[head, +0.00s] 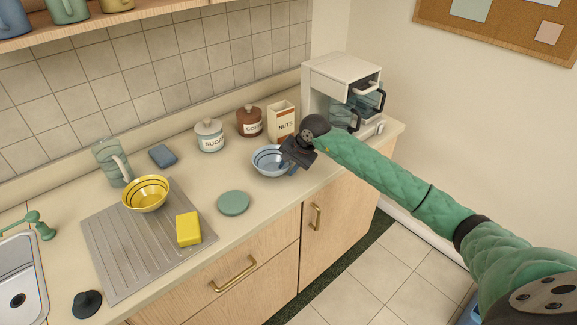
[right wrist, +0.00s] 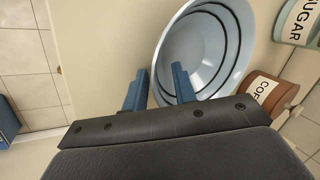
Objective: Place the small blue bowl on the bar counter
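The small blue bowl (head: 266,161) stands upright on the bar counter (head: 262,212), in front of the nuts box. In the right wrist view the bowl (right wrist: 205,50) shows its pale inside with dark rings. My right gripper (head: 290,168) is at the bowl's right side. In the right wrist view its two blue fingers (right wrist: 158,85) are apart, one over the bowl's inside and one outside the rim. A gap shows between them, so it is open; whether either finger touches the bowl I cannot tell. My left gripper is not in view.
A coffee machine (head: 340,90), nuts box (head: 281,121), coffee jar (head: 249,121) and sugar jar (head: 209,136) stand behind. A yellow bowl (head: 146,194) and yellow sponge (head: 188,229) are on the drainboard (head: 125,250). A green disc (head: 233,203) lies left of the blue bowl.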

